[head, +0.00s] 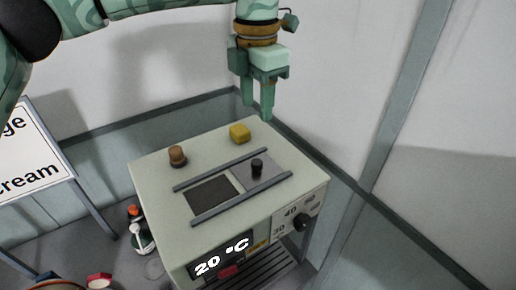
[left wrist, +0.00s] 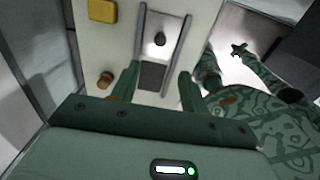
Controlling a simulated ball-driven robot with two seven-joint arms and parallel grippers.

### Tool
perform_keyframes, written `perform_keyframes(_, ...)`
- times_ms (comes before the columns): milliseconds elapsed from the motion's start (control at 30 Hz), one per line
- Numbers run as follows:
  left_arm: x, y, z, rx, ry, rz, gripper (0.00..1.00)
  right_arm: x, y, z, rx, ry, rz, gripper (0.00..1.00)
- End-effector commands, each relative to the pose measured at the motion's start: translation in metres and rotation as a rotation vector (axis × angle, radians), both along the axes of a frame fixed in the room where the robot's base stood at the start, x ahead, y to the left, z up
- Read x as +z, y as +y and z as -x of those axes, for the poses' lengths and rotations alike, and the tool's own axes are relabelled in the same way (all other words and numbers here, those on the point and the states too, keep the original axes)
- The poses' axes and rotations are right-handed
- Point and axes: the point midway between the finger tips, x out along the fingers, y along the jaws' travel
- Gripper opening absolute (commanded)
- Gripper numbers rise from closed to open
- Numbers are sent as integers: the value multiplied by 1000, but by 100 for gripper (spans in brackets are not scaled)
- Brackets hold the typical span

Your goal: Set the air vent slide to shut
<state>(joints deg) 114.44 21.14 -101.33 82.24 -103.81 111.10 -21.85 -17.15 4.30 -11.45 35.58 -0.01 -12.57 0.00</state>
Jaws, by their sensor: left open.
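The air vent slide (head: 268,173) is a grey plate with a black knob (head: 257,166), between two dark rails on top of a pale box. The plate lies toward the right end of the rails. A dark grille (head: 210,195) shows uncovered at the left end. My left gripper (head: 258,108) is open and empty, pointing down above the back of the box, apart from the knob. In the left wrist view the knob (left wrist: 159,39) shows beyond the fingertips. What looks like my right gripper (left wrist: 240,51) is small there; its jaws are unclear.
On the box top stand a yellow block (head: 239,132) and a brown knob (head: 177,155). The front has a "20 °C" display (head: 221,258) and a black dial (head: 303,222). A sign (head: 32,150) and bottles (head: 141,236) stand left. Walls enclose the back and right.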

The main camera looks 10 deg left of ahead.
Motion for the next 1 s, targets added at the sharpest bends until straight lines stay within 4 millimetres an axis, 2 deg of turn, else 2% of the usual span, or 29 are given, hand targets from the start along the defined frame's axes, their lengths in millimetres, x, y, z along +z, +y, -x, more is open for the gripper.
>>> perform_keyframes(167, -43, 0, 1, -1, 7, 1, 45, 4, -5, 12, 2, 19, 8, 0)
perform_keyframes(300, -78, 0, 1, -1, 7, 3, 45, 10, -7, 8, 3, 13, 9, 0)
perform_keyframes(500, -120, 0, 1, -1, 5, 4, 45, 18, -6, -3, 3, -4, 7, 0)
perform_keyframes(700, -141, -1, 0, -1, 1, 4, 45, 21, -5, -2, 3, -3, 7, 0)
perform_keyframes(1000, -146, -1, 0, -1, 1, 4, 45, 21, -4, -1, 2, -2, 5, 0)
